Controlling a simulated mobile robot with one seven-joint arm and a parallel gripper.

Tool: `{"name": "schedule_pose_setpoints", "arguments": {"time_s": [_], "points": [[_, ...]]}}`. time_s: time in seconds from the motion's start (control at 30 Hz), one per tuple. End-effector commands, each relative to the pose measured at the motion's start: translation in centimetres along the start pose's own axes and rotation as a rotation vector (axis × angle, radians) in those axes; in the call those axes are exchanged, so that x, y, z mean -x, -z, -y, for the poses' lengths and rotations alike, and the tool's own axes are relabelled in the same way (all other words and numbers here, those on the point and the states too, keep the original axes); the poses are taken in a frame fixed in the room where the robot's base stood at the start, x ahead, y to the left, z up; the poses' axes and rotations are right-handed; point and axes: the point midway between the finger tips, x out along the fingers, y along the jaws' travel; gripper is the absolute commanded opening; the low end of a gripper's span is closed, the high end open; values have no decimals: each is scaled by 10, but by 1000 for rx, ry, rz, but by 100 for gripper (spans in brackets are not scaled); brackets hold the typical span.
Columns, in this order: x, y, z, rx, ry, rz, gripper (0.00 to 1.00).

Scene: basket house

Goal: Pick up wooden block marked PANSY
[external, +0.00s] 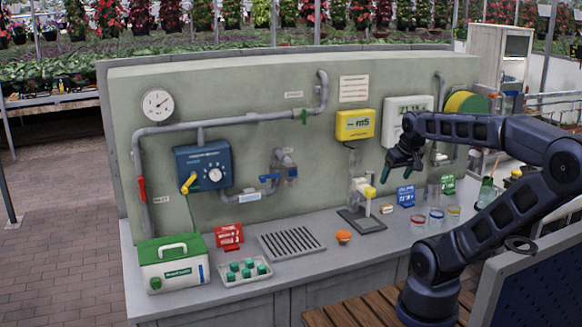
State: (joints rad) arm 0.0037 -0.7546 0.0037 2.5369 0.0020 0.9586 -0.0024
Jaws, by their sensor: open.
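A small pale tan block (386,208) lies on the grey counter, just right of the stand with the yellow part. It looks like the wooden block, but it is too small for me to read any marking on it. My gripper (402,164) is open and empty. It hangs with its fingers pointing down, in the air above the counter, higher than the block and slightly to its right in the picture. It touches nothing that I can see.
The stand (362,222) is close left of the block. A blue card (406,196), a green card (448,184) and clear cups (436,219) stand to the right. The wall panel (240,110) rises behind.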

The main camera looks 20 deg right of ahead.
Motion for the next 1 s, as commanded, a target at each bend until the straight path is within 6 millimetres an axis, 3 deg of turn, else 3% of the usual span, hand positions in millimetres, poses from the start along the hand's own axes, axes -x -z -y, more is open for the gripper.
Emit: {"name": "schedule_pose_setpoints", "arguments": {"time_s": [0.17, 0.4, 0.77, 1.0], "points": [[5, 3, 0, 0, 0, -2, 75], [49, 24, -1, -1, -2, -1, 75], [40, 84, -17, -7, -30, 14, 75], [23, 148, -48, -12, -46, 26, 75]]}}
